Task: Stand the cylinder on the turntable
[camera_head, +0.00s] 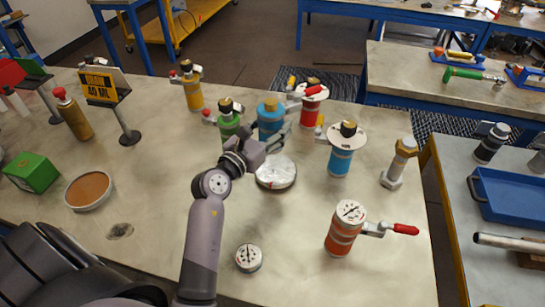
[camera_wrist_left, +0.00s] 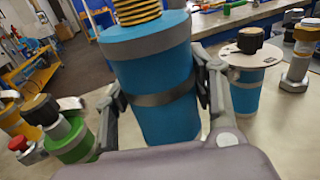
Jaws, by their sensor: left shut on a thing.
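A blue cylinder (camera_head: 270,112) with a grey band and a brass ribbed top is upright in my left gripper (camera_head: 273,138). In the left wrist view the cylinder (camera_wrist_left: 158,112) stands between the two fingers of the gripper (camera_wrist_left: 160,90), which press on its sides. Its lower end is hidden behind the gripper, so I cannot tell whether it touches anything. A round, pale disc with a grey rim (camera_head: 276,173), which looks like the turntable, lies on the table just in front of the gripper. My right gripper is not in view.
A green vessel (camera_head: 229,124) is close left of the held cylinder; a red one (camera_head: 310,110) is behind right. A blue flanged vessel (camera_head: 340,163) stands right of the disc. An orange vessel with red handle (camera_head: 343,235) and a gauge (camera_head: 249,258) stand nearer.

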